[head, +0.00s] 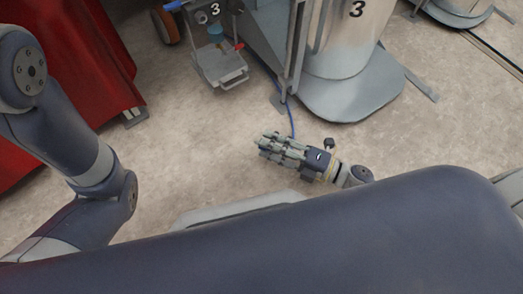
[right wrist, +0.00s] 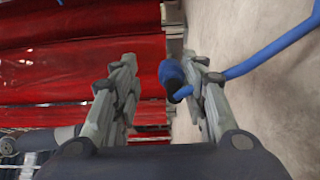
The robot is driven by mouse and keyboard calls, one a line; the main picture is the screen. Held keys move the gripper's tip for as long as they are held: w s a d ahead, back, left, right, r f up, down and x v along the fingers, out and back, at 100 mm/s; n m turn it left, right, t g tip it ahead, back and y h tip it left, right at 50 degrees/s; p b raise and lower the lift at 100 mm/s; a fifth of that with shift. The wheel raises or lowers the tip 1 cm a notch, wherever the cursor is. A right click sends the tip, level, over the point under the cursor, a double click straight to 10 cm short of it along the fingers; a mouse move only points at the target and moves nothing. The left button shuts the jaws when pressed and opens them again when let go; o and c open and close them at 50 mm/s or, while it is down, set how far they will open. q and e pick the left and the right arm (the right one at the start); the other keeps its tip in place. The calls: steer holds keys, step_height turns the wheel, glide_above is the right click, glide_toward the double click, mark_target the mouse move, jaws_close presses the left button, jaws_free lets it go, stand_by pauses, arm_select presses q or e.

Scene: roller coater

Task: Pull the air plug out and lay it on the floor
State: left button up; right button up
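My right gripper (head: 283,149) is low over the floor in the head view, below the numbered machine. In the right wrist view its two fingers (right wrist: 160,95) stand wide apart. A blue plug (right wrist: 172,77) shows between them, close to the right finger and clear of the left one. A blue hose (right wrist: 270,52) runs from behind the right finger to the upper right. I cannot tell whether the plug touches the finger or lies beyond it. In the head view the blue hose (head: 291,117) comes down to the gripper, and the plug cannot be made out. My left gripper is out of view.
A metal cylinder marked 3 (head: 350,45) stands on a grey base plate (head: 352,97). A small cart (head: 218,62), also marked 3, is left of it. Red panels (head: 75,60) stand at the far left. The floor (head: 195,135) between them is open.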

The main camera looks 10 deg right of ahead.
steer(key=shift+s+d, duration=0.1)
steer(key=v, duration=1.1)
steer(key=shift+s+d, duration=0.2)
steer(key=shift+d, duration=0.15)
stand_by(0.4)
